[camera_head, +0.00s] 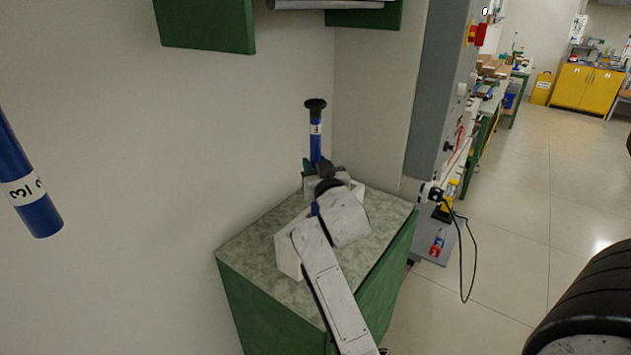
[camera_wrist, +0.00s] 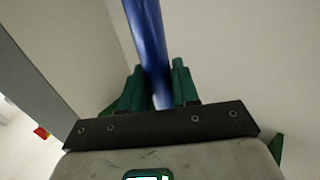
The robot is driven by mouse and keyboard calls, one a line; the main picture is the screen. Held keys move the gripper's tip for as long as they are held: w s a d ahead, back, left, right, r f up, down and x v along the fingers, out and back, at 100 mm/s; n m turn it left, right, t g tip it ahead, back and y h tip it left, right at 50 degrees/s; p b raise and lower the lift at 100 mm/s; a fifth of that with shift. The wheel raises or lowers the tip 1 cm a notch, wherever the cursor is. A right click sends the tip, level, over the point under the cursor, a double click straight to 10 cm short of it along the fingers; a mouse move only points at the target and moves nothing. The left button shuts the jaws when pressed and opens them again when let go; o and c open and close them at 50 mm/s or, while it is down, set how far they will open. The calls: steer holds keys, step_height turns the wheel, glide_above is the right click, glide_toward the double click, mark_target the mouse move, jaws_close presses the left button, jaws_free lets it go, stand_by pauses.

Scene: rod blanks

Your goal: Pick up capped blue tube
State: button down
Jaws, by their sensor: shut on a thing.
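The capped blue tube (camera_head: 315,143) stands upright above the bench, with a black cap on top and a white label near its upper part. My gripper (camera_head: 317,165) is shut on its lower part. In the wrist view the blue tube (camera_wrist: 146,40) rises between the two green fingers of my gripper (camera_wrist: 158,88), leaning slightly to the left there. The tube's bottom end is hidden behind my gripper and arm, so I cannot tell whether it touches anything.
A green bench with a speckled top (camera_head: 255,243) lies under my arm. A white block (camera_head: 288,255) is partly hidden by my arm. A blue labelled cylinder (camera_head: 25,190) shows at far left. A grey column (camera_head: 440,90) and cable stand right; open floor lies beyond.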

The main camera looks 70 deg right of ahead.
mark_target(318, 122)
steer(key=shift+r, duration=0.1)
steer(key=r, duration=1.1)
steer(key=shift+s, duration=0.2)
steer(key=s+a+p, duration=0.2)
steer(key=s+p, duration=0.2)
steer(key=s, duration=0.5)
steer(key=s+a+p, duration=0.2)
steer(key=s+p, duration=0.3)
steer(key=s, duration=0.5)
steer(key=shift+a+r, duration=0.15)
steer(key=shift+a, duration=0.2)
steer(key=shift+r, duration=0.1)
